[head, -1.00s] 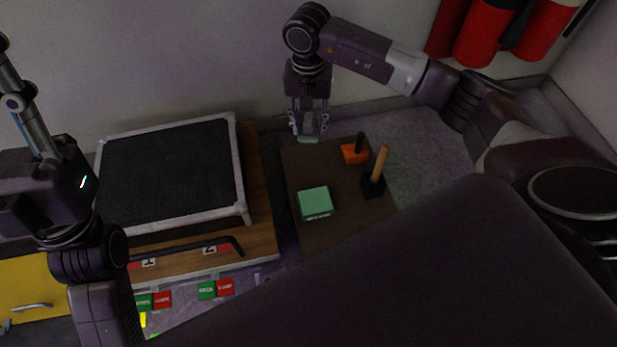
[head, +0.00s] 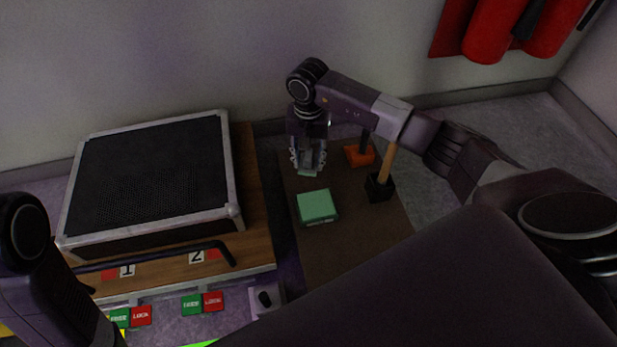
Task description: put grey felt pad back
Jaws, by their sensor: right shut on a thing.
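My right gripper (head: 308,165) is in the upper middle of the head view, pointing down over the far end of a brown board. It is shut on a thin, pale grey-green piece (head: 307,173), of which only a small edge shows below the fingertips. I cannot tell for sure that this is the grey felt pad. A green block (head: 317,204) lies on the brown board (head: 345,245), just nearer than the gripper. No other grey pad shows. My left arm shows at the left edge, but its gripper is out of view.
An orange-based tool (head: 360,155) and a wooden-handled black tool (head: 381,186) stand on the board's right. A black-topped case (head: 150,175) sits on a wooden bench at left, with a dark bent bar (head: 180,249) in front. Red cylinders (head: 495,30) hang at upper right.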

